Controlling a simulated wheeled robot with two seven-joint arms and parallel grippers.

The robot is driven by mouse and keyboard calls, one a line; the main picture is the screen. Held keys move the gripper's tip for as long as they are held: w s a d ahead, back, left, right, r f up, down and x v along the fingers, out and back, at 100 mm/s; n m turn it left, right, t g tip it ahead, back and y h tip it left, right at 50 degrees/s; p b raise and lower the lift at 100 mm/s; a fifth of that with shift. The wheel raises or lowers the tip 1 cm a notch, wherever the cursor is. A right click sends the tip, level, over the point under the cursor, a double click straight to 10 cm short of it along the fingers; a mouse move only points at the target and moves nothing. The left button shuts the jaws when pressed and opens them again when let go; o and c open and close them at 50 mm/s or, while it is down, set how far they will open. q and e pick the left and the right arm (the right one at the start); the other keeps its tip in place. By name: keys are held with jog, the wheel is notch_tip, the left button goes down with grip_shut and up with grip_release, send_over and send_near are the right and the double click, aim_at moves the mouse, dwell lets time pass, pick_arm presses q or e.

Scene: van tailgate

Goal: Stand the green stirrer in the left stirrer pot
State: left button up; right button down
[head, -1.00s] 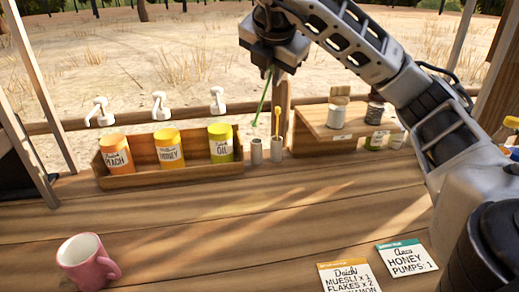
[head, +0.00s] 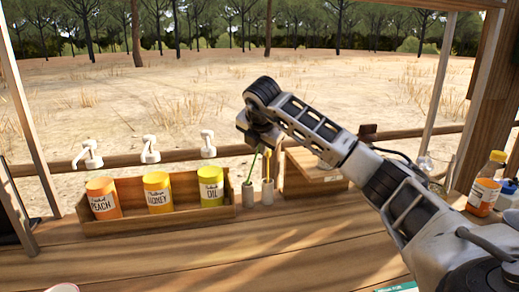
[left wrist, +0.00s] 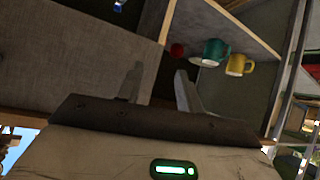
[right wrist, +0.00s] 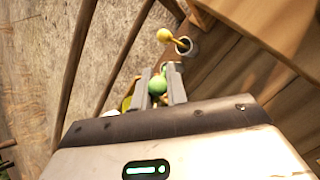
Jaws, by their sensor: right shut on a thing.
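The green stirrer (head: 252,168) hangs slightly tilted below my right gripper (head: 258,146), which is shut on its upper end. Its round green top (right wrist: 158,86) shows between the fingers in the right wrist view. Its lower end meets the mouth of the left stirrer pot (head: 248,198); I cannot tell how far inside it is. The right stirrer pot (head: 267,195) stands beside it and holds a yellow stirrer (head: 268,163); that pot also shows in the right wrist view (right wrist: 188,48). My left gripper (left wrist: 158,85) is open and empty in the left wrist view.
A wooden rack with peach (head: 103,198), honey (head: 158,193) and oil (head: 211,187) tins stands left of the pots. A wooden stand (head: 305,172) is close on the right, partly behind my arm. Bottles (head: 486,185) stand far right. The front counter (head: 230,255) is mostly clear.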

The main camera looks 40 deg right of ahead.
jog(key=shift+f, duration=0.6)
jog(key=shift+f, duration=0.1)
